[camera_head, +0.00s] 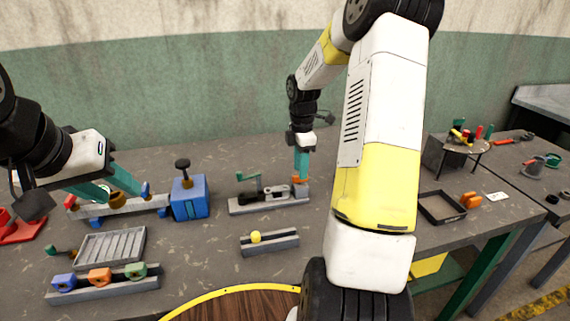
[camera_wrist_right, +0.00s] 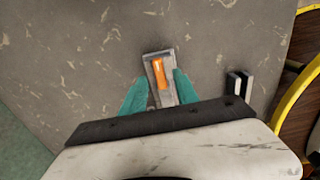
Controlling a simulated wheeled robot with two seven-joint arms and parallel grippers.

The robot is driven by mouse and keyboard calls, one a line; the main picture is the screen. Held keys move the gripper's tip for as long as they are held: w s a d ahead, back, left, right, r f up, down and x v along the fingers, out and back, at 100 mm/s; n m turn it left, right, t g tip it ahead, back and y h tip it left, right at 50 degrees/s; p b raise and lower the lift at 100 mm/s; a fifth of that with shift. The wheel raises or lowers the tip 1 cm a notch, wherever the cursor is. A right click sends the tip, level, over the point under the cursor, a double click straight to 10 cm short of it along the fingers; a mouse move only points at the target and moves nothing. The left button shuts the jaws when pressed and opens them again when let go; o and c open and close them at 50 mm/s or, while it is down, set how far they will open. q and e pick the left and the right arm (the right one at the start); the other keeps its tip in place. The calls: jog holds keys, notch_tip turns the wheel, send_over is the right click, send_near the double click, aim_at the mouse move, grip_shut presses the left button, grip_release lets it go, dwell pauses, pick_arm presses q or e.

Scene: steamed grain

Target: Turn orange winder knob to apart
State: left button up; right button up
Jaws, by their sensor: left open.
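The orange winder knob (camera_head: 300,181) sits at the right end of a grey base (camera_head: 240,207) that carries a black mechanism and a green handle (camera_head: 247,176). My right gripper (camera_head: 302,177) points down over this end. In the right wrist view, the orange knob (camera_wrist_right: 158,72) lies lengthwise on the grey base (camera_wrist_right: 153,55). The teal fingers of the right gripper (camera_wrist_right: 160,78) stand apart on either side of it, with gaps visible. Contact is not visible. My left gripper (camera_head: 127,194) is open, with nothing seen held, over a grey rail at the left.
A blue block with a black knob (camera_head: 190,197) stands left of the winder. A grey block with a yellow ball (camera_head: 270,246) lies in front. A ribbed tray (camera_head: 112,248) and a rack with coloured pieces (camera_head: 105,289) are front left. A dark tray (camera_head: 442,207) lies right.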

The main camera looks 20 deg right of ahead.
jog(key=shift+r, duration=2.8)
jog(key=shift+s+a+r, duration=0.1)
jog(key=shift+r, duration=0.15)
jog(key=s+a+r+m+t, duration=0.3)
jog(key=s+a+r+m, duration=0.45)
jog(key=s+r, duration=0.3)
jog(key=s+a+r+m+t+y, duration=0.1)
jog(key=s+a+m, duration=0.1)
jog(key=s+m, duration=0.2)
jog(key=s+a+r+m+t+y, duration=0.1)
jog(key=s+a+m+t, duration=0.1)
jog(key=s+m, duration=0.3)
jog(key=s+a, duration=0.1)
jog(key=s, duration=0.3)
jog(key=shift+a+r, duration=0.15)
jog(key=shift+a, duration=0.15)
jog(key=shift+s+m, duration=0.1)
jog(key=shift+m, duration=0.15)
